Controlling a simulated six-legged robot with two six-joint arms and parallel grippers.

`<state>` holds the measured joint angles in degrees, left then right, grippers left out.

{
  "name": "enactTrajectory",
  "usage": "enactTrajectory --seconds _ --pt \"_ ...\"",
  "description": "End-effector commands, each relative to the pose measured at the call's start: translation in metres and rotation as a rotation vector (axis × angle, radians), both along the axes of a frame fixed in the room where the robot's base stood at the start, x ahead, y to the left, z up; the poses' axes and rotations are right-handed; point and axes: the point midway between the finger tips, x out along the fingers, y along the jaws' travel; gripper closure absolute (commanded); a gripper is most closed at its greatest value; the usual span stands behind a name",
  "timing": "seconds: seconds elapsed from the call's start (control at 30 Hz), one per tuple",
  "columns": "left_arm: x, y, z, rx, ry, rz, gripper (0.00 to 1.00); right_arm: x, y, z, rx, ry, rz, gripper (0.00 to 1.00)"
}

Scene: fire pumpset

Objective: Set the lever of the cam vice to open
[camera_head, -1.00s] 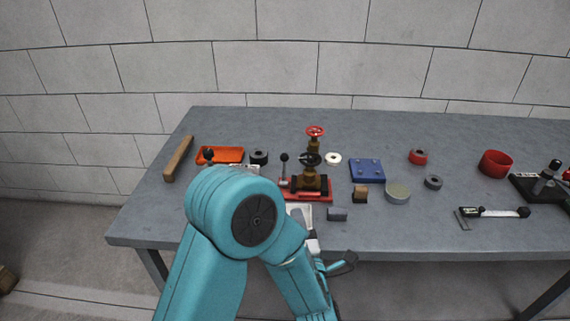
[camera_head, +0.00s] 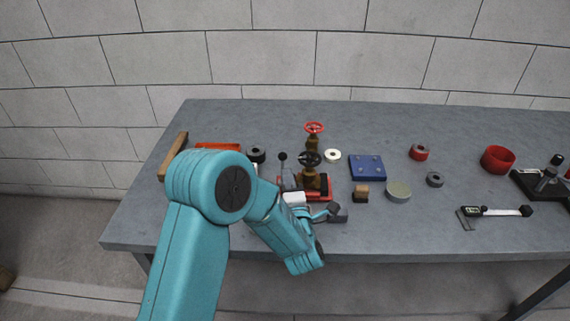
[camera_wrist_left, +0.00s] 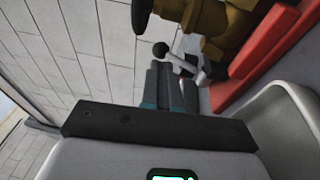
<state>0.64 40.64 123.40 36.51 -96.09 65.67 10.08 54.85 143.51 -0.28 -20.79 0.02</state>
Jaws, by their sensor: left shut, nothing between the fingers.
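The cam vice (camera_head: 322,197) has a red base and stands at the bench's front middle, with a brass valve (camera_head: 313,180) in it. Its lever (camera_head: 283,157) has a black ball knob and stands roughly upright on the vice's left side. In the left wrist view the black knob (camera_wrist_left: 161,49) and pale lever rod lie close by my left gripper's fingertips (camera_wrist_left: 166,72). I cannot tell whether they touch. The left gripper is shut and empty. In the head view its white body (camera_head: 294,198) is at the vice's front left; its fingers are mostly hidden. My right gripper is not in view.
A blue plate (camera_head: 367,168), a wooden block (camera_head: 361,193) and a grey round tin (camera_head: 398,191) stand right of the vice. A dark block (camera_head: 338,214) is in front.

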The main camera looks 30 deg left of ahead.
Motion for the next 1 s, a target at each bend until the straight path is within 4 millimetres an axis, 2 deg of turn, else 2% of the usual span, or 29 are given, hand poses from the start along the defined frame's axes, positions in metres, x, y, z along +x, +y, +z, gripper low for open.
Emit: enactTrajectory --seconds 0.1,0.27,0.73,0.93,1.0 --pt "0.014 0.015 0.003 0.000 0.001 0.003 1.00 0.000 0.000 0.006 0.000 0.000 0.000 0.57" --pt "0.026 0.024 0.004 0.000 0.000 0.001 1.00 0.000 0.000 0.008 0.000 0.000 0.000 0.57" --pt "0.030 0.028 0.004 -0.007 0.011 0.001 1.00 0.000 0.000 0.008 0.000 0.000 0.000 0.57" --pt "0.038 0.033 0.008 -0.086 0.137 0.003 1.00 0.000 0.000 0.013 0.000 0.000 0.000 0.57" --pt "0.042 0.035 0.002 -0.114 0.177 0.001 1.00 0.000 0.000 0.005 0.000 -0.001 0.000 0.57"
